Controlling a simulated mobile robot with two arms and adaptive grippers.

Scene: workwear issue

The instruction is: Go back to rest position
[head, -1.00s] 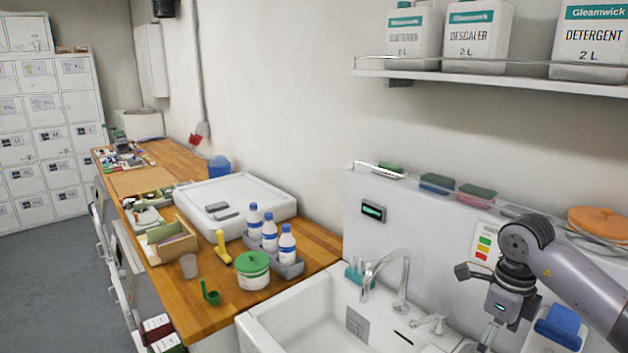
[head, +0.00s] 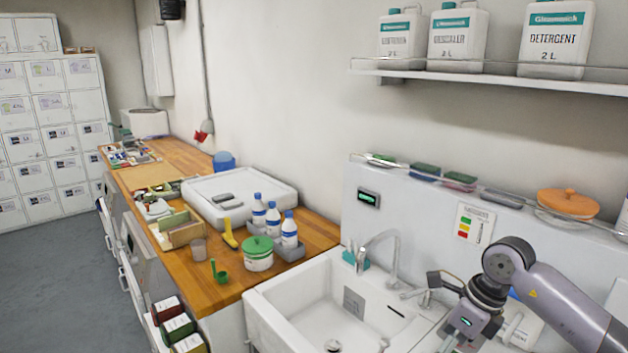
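My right arm comes in from the right, and my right gripper (head: 462,335) hangs low over the right side of the sink area in the head view. The bottom edge of the picture cuts off its fingers, so I cannot tell whether they are open or shut. I see nothing clearly held in it. My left gripper and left arm are not in view.
A white sink (head: 290,303) with a tap (head: 394,258) lies in front. The wooden counter (head: 205,288) to its left carries bottles (head: 289,232), a green-lidded tub (head: 258,255) and a white tray (head: 263,186). A shelf (head: 500,80) holds jugs above. Grey floor (head: 50,270) is open at left.

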